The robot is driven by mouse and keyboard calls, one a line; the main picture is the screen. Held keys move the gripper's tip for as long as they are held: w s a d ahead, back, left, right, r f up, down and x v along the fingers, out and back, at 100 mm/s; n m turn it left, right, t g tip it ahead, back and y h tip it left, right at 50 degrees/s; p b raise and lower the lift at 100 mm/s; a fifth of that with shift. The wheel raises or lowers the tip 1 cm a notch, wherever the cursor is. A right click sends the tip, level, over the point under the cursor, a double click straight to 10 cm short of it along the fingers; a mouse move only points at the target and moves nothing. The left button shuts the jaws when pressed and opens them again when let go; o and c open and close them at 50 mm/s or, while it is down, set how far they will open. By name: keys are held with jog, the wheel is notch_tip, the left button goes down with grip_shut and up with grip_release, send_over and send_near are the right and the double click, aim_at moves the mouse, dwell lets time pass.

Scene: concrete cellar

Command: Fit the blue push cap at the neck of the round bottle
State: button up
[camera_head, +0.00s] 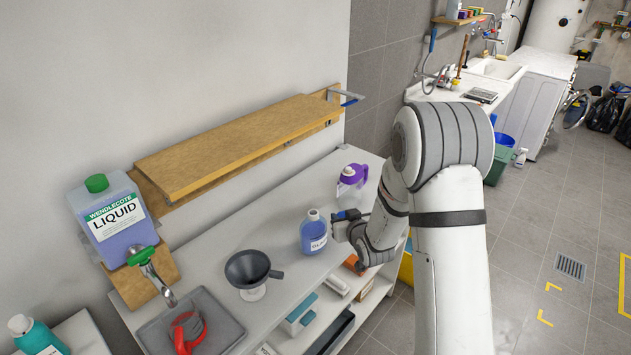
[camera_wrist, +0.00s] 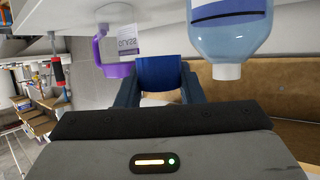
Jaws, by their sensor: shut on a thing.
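The round bottle (camera_head: 313,236) is clear with blue liquid and a white label, and stands upright on the white worktop. Its pale neck points up and has no blue cap on it. The wrist view is upside down and shows the bottle (camera_wrist: 229,38) at the upper right with its neck beside my fingers. My gripper (camera_head: 345,215) is just right of the bottle, at about neck height, and apart from it. In the wrist view my gripper (camera_wrist: 162,78) is shut on the blue push cap (camera_wrist: 162,73). In the head view my arm partly hides the cap.
A purple jug (camera_head: 352,175) stands behind my gripper. A grey funnel (camera_head: 247,268) on a stand is left of the bottle. A red-handled item (camera_head: 187,331) lies in a grey tray (camera_head: 229,329). A wooden shelf (camera_head: 235,145) juts from the wall above the worktop.

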aim_at(313, 211)
jog(key=a+r+n+g+y+p, duration=0.1)
jog(key=a+r+n+y+p, duration=0.1)
jog(key=a+r, duration=0.6)
jog(key=shift+w+a+r+n+g+y, duration=0.3)
jog(key=shift+w+r+n+g+y, duration=0.1)
jog(key=shift+r+n+y, duration=0.2)
jog(key=shift+d+f, duration=0.1)
notch_tip(313, 211, down, 5)
jog(key=b, duration=0.5)
jog(key=shift+b, duration=0.55)
dwell(1.0)
jog(key=shift+s+f+b, duration=0.1)
jog(key=shift+f+b, duration=1.1)
jog(key=shift+f, duration=0.05)
